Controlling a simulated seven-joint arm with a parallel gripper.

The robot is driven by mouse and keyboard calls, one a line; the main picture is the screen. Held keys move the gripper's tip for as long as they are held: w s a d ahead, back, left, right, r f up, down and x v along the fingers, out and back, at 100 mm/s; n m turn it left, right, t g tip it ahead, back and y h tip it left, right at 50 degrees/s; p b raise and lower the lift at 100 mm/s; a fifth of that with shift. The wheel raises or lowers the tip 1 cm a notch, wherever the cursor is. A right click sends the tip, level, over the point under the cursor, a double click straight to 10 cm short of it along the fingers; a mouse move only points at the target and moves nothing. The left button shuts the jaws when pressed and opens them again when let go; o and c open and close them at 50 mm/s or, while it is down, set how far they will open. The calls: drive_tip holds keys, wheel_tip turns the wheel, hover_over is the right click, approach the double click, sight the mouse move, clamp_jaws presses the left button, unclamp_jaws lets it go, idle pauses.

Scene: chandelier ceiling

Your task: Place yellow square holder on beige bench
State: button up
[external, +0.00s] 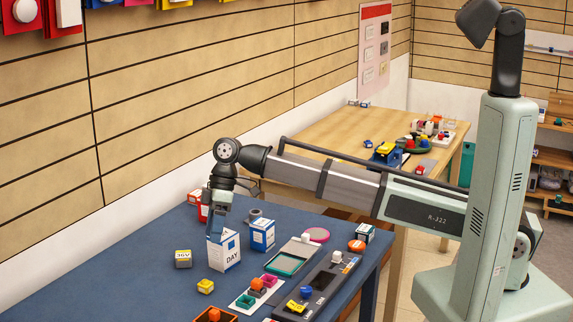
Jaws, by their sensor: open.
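A small yellow square holder (205,286) sits on the blue table (140,296), left of the small coloured square pieces. The beige bench (330,140) is a wooden-topped table behind the blue one, toward the back of the room. My gripper (216,232) points down over the blue table, at the white and blue box marked DAY (226,252). Its jaws are open, and the fingertips overlap the box in the picture. I cannot tell whether they touch it. The yellow holder is nearer the camera than my gripper and apart from it.
A grey 36V block (183,259), a blue-white box (262,234), a teal-edged tray (286,263) and a dark tray (318,286) crowd the blue table. Coloured items, including a blue and yellow one (387,152), stand on the bench's right part. Its left and middle are mostly clear.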

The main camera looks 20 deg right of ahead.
sight(205, 278)
drive_tip(key=s+a+f+n, duration=0.1)
drive_tip(key=f+n, duration=0.2)
drive_tip(key=f, duration=0.1)
drive_tip(key=s+a+f+n, duration=0.1)
drive_tip(key=f+n, duration=0.2)
drive_tip(key=f, duration=0.1)
drive_tip(key=s+a+f+n, duration=0.1)
drive_tip(key=a+f+n, duration=0.1)
drive_tip(key=f+n, duration=0.1)
drive_tip(key=shift+s+f, duration=0.4)
drive_tip(key=shift+f, duration=0.45)
